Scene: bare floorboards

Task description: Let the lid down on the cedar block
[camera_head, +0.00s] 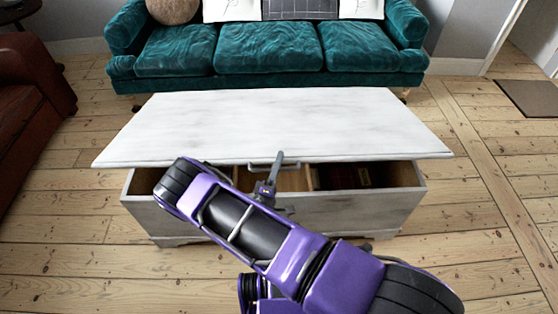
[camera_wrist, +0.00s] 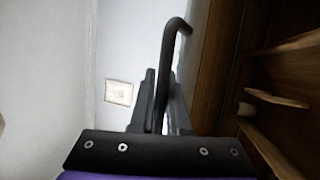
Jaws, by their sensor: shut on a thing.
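The lid (camera_head: 270,120) of a whitewashed wooden chest (camera_head: 340,212) is raised a little, leaving a dark gap along the front. My gripper (camera_head: 274,170) is at the middle of the lid's front edge and is shut on the lid's handle (camera_head: 257,166). In the wrist view, the dark bent handle bar (camera_wrist: 170,50) runs between the fingers of my gripper (camera_wrist: 160,85). I cannot pick out the cedar block for sure; a pale wooden piece (camera_wrist: 277,98) shows at the right of the wrist view.
Dark items (camera_head: 345,176) lie inside the chest on the right. A teal sofa (camera_head: 268,48) stands behind the chest, and a brown leather seat (camera_head: 30,100) is at the left. The floorboards (camera_head: 490,200) right of the chest are clear.

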